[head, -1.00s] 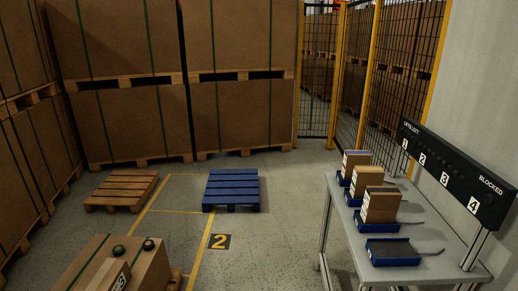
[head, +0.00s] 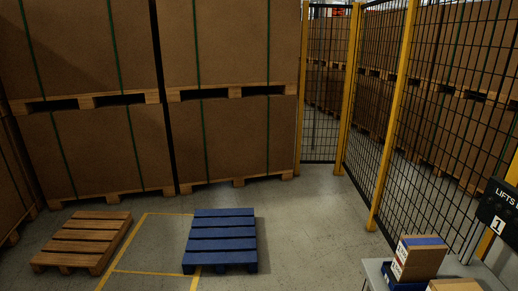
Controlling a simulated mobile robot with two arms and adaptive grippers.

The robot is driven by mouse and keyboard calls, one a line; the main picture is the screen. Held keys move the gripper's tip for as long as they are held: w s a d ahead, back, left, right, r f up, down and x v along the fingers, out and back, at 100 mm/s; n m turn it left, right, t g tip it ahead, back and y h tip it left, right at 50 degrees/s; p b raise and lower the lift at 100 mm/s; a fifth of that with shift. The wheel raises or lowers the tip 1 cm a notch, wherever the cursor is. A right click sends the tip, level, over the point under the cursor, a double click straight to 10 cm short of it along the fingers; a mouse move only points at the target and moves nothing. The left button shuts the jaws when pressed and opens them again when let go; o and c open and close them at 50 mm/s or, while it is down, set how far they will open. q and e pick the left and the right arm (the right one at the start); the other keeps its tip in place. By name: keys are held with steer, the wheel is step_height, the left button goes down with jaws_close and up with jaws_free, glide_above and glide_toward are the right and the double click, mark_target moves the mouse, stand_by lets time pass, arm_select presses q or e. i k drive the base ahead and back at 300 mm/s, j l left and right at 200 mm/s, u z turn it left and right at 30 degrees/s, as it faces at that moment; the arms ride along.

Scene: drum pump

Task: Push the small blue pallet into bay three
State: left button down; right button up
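The small blue pallet (head: 221,240) lies flat on the concrete floor, left of centre in the head view. Its left part overlaps a yellow-outlined floor bay (head: 150,243), and its right part lies outside the line. No number is visible on this bay now, so I cannot tell where bay three is. Neither of my grippers shows in the view.
A brown wooden pallet (head: 84,241) lies left of the bay. Large strapped cartons (head: 236,138) on pallets wall off the back. A yellow-posted mesh fence (head: 375,190) and a table (head: 374,270) with boxes stand right. Floor between blue pallet and fence is clear.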

mark_target(191, 259)
steer(key=i+z, duration=0.15)
steer(key=i, duration=0.9)
steer(key=i+j+z, duration=0.1)
steer(key=i, duration=1)
steer(key=i+l+u, duration=0.1)
steer(key=i, duration=0.3)
steer(key=i+l+u, duration=0.1)
steer(key=i+l, duration=0.15)
steer(key=i, duration=0.15)
steer(key=i+l+u, duration=0.15)
steer(key=i, duration=0.2)
